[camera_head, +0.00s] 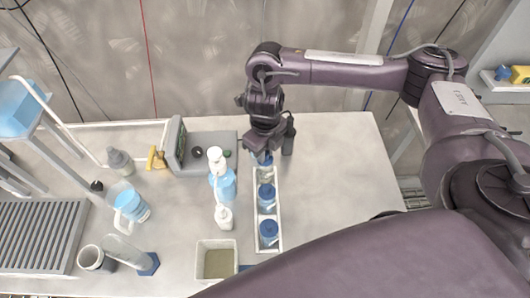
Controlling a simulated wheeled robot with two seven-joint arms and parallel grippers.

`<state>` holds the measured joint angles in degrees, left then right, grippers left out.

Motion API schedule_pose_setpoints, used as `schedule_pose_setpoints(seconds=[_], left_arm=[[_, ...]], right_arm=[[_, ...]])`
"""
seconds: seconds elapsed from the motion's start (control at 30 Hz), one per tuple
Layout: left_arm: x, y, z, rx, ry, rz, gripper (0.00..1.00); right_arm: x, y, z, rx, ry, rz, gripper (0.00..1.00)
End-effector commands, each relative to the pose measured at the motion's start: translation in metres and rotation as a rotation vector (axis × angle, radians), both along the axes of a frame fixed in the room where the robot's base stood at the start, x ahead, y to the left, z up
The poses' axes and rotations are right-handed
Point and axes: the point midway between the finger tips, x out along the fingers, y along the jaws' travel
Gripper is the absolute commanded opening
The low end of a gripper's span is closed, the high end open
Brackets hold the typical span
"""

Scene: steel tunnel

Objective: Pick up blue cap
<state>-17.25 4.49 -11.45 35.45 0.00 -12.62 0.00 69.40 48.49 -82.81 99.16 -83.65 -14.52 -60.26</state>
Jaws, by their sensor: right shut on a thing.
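A narrow white rack (279,210) on the table holds a row of jars with blue caps. The near blue cap (268,227) and the middle blue cap (266,191) are in plain view. My right gripper (263,153) points down at the far end of the rack. It is shut on the far blue cap (264,159), which is mostly hidden under the fingers. I cannot tell whether this cap is still on its jar. My left gripper is not in view.
White-topped wash bottles (224,185) stand just left of the rack. A grey balance (205,153) is behind them. A white tub (216,262) with greenish contents sits in front. Beakers and a cylinder (123,251) stand left. The table right of the rack is clear.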

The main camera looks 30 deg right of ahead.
Motion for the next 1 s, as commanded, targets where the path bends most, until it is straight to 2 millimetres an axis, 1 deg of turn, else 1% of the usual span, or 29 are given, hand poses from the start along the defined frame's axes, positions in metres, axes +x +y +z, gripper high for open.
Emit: schedule_pose_setpoints(seconds=[0.17, 0.27, 0.3, 0.5, 0.7, 0.8, 1.0], left_arm=[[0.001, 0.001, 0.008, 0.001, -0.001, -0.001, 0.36], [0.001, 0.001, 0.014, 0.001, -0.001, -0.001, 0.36], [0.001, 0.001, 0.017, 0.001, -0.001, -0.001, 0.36], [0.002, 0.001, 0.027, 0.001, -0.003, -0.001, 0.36], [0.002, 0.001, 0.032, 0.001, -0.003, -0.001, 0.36], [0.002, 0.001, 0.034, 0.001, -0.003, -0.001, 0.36], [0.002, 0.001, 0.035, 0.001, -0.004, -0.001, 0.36]], right_arm=[[0.001, 0.000, 0.025, -0.001, -0.004, 0.001, 0.00], [0.002, 0.000, 0.049, -0.001, -0.009, 0.003, 0.00], [0.002, 0.000, 0.060, -0.001, -0.009, 0.002, 0.00], [0.002, -0.001, 0.113, -0.002, -0.010, 0.001, 0.00], [0.002, 0.000, 0.156, -0.002, -0.007, 0.001, 0.00], [0.001, 0.000, 0.171, -0.002, -0.005, 0.000, 0.00], [0.000, 0.000, 0.190, 0.000, -0.002, 0.000, 0.00]])
